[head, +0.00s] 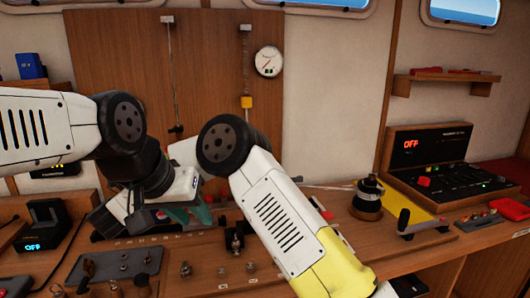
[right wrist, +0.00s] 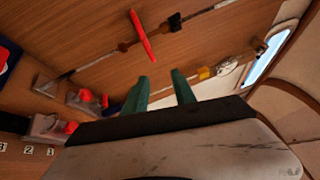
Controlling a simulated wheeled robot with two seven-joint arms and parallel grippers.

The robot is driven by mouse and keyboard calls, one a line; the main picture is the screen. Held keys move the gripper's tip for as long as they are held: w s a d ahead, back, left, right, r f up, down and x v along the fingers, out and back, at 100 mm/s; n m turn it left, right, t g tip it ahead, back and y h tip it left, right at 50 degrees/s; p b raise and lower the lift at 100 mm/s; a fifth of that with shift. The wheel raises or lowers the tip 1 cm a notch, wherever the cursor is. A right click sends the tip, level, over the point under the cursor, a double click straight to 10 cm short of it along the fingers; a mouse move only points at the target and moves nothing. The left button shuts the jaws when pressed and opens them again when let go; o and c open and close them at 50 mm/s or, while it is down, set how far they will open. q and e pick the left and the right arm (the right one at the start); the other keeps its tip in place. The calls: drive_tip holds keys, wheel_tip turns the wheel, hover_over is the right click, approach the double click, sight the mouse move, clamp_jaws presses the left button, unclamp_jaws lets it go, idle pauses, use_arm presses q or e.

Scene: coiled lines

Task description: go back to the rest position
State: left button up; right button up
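My left arm comes in from the left in the head view and bends down over the counter. Teal finger parts of my left gripper (head: 185,214) show low over the counter, partly covered by the wrist; the gap between them cannot be made out. My right arm crosses the middle of the head view, and its gripper is hidden there behind the arms. In the right wrist view my right gripper (right wrist: 160,77) has two teal fingers standing apart with nothing between them. They point towards the wooden wall panel (right wrist: 100,55).
The panel (head: 210,60) carries hanging lines, one with a yellow block (head: 246,102), beside a round gauge (head: 268,61). A dark spool (head: 367,200), a yellow plate (head: 405,207) and a control console (head: 440,170) stand right. A small display box (head: 42,228) stands left. Several metal fittings line the counter front.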

drive_tip(key=w+d+r+n+y, duration=0.2)
drive_tip(key=r+n+y, duration=0.3)
drive_tip(key=r, duration=0.3)
drive_tip(key=w+d+r+n+y, duration=0.2)
drive_tip(key=r+n+y, duration=0.3)
drive_tip(key=r, duration=0.3)
drive_tip(key=s+d+r+n+g+y, duration=0.2)
drive_tip(key=s+d+r+n+y, duration=0.1)
drive_tip(key=d+n, duration=0.45)
drive_tip(key=s+d+f+n+g+h, duration=0.1)
drive_tip(key=s+d+f, duration=0.4)
drive_tip(key=s+d, duration=0.5)
drive_tip(key=s+d+f+n+g+h, duration=0.2)
drive_tip(key=s+d+f+g, duration=0.4)
drive_tip(key=s+d, duration=0.4)
drive_tip(key=s+d+f+n+g+h, duration=0.2)
drive_tip(key=s+d+f, duration=0.3)
drive_tip(key=s+d, duration=0.5)
drive_tip(key=shift+s+d+f+n+g, duration=0.25)
drive_tip(key=shift+d+n+g, duration=0.4)
drive_tip(key=shift+d, duration=0.35)
drive_tip(key=shift+a, duration=0.1)
